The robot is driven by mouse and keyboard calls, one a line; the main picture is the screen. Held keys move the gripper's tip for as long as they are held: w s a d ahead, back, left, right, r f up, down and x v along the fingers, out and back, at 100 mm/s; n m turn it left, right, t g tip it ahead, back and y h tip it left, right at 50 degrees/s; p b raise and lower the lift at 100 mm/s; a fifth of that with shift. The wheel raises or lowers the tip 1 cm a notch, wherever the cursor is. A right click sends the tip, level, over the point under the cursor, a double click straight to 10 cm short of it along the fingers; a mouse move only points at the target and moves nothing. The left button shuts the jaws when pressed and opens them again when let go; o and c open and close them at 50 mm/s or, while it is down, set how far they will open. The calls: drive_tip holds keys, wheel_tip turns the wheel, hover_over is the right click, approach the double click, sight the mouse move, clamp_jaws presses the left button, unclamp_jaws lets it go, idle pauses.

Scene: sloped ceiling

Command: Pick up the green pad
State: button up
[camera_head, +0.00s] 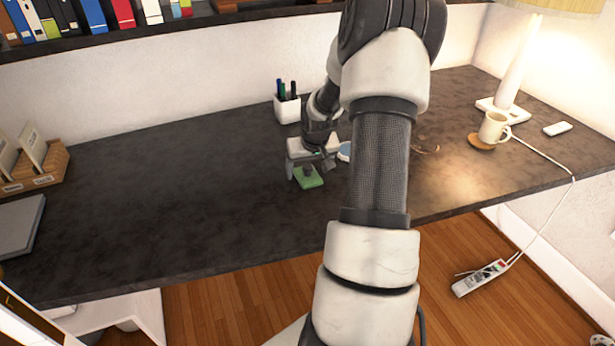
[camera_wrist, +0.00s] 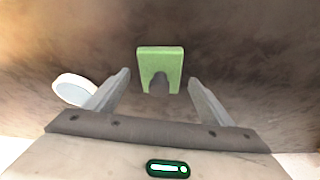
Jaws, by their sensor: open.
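The green pad (camera_head: 309,178) lies on the dark desk (camera_head: 190,190), directly at my gripper (camera_head: 305,176) in the head view. In the wrist view the green pad (camera_wrist: 159,62) shows as a small block with a dark notch in its near edge. It sits between the lines of the two fingers, just beyond their tips. My gripper (camera_wrist: 158,80) is open, with one finger on each side and nothing held. In the head view my arm hides part of the desk behind and to the right of the pad.
A round white and blue object (camera_wrist: 74,90) lies close outside the left finger in the wrist view. A white pen cup (camera_head: 287,109) stands behind my gripper. A mug (camera_head: 494,127) and lamp (camera_head: 513,75) are at the right.

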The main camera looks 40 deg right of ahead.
sight(308, 168)
drive_tip(key=c, duration=1.1)
drive_tip(key=shift+r, duration=0.1)
wheel_tip(308, 168, up, 10)
drive_tip(key=shift+f+p, duration=0.1)
drive_tip(key=shift+p, duration=0.8)
